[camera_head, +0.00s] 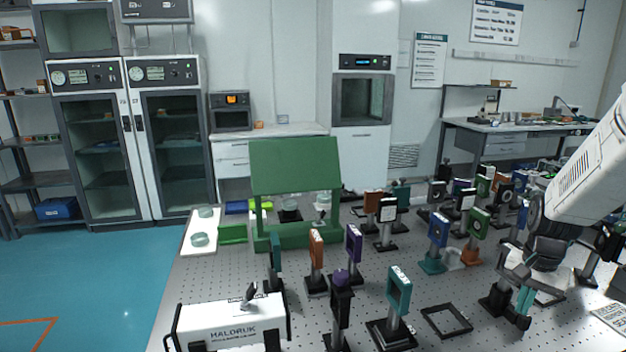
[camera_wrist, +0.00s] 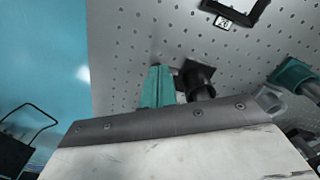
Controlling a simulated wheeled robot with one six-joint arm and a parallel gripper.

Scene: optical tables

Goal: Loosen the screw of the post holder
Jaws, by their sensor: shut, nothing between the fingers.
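My gripper (camera_head: 525,300) has teal fingers and points down at the right of the head view, low over the optical table. Its fingers are shut with nothing between them; they also show in the wrist view (camera_wrist: 158,86). A black post holder (camera_head: 497,298) with a square base stands just left of the fingers in the head view. In the wrist view a black post holder (camera_wrist: 199,82) is close to the right of the fingers. I cannot tell whether they touch. Its screw is too small or hidden to make out.
Many posts with coloured mounts crowd the perforated table (camera_head: 385,270), including a teal one (camera_head: 399,290) and a blue one (camera_head: 438,232). An empty black frame (camera_head: 447,320) lies left of the holder. A green roofed stand (camera_head: 295,168) and a white case (camera_head: 232,322) are further left.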

